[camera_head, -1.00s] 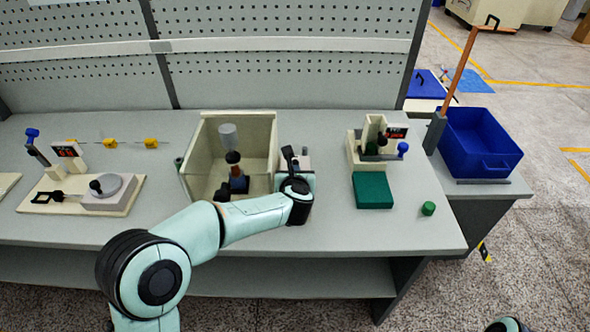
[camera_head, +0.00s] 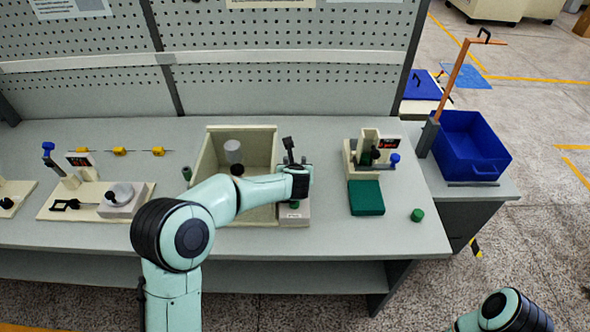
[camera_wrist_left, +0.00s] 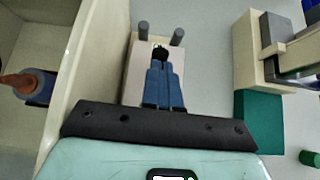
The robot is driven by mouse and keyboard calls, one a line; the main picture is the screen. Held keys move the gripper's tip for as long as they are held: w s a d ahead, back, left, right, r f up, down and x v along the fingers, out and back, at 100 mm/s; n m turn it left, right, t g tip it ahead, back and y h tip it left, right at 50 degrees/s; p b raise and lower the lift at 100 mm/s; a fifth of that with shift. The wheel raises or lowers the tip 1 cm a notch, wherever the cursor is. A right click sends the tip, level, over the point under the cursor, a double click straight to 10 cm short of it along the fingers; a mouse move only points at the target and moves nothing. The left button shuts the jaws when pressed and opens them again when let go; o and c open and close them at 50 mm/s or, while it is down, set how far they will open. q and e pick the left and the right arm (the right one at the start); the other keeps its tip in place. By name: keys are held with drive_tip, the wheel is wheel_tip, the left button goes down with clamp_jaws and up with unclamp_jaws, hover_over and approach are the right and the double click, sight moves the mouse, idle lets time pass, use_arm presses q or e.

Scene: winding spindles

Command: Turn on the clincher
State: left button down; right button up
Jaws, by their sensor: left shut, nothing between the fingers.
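The clincher appears to be the small beige box (camera_head: 293,218) with a green button (camera_head: 294,204), on the table just right of the open bin; I cannot be sure of its identity. In the left wrist view the box (camera_wrist_left: 137,82) carries two grey posts, and the button is hidden. My left gripper (camera_head: 290,148) reaches over the box from the left. In the left wrist view its blue fingers (camera_wrist_left: 161,58) are together and empty, in front of the box; whether they touch it is unclear. My right gripper is out of view.
The cream bin (camera_head: 262,142) stands directly left of the box. A fixture with a red display (camera_head: 357,158), a green block (camera_head: 366,198) and a green cylinder (camera_head: 417,215) are to the right. A blue crate (camera_head: 468,145) is farther right. Bare table lies between.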

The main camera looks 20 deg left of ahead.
use_arm(q)
drive_tip(key=shift+s, duration=0.25)
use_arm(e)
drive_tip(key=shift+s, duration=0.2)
use_arm(q)
drive_tip(key=shift+w+r+p, duration=0.1)
drive_tip(key=shift+r+p, duration=0.25)
drive_tip(key=shift+r, duration=0.4)
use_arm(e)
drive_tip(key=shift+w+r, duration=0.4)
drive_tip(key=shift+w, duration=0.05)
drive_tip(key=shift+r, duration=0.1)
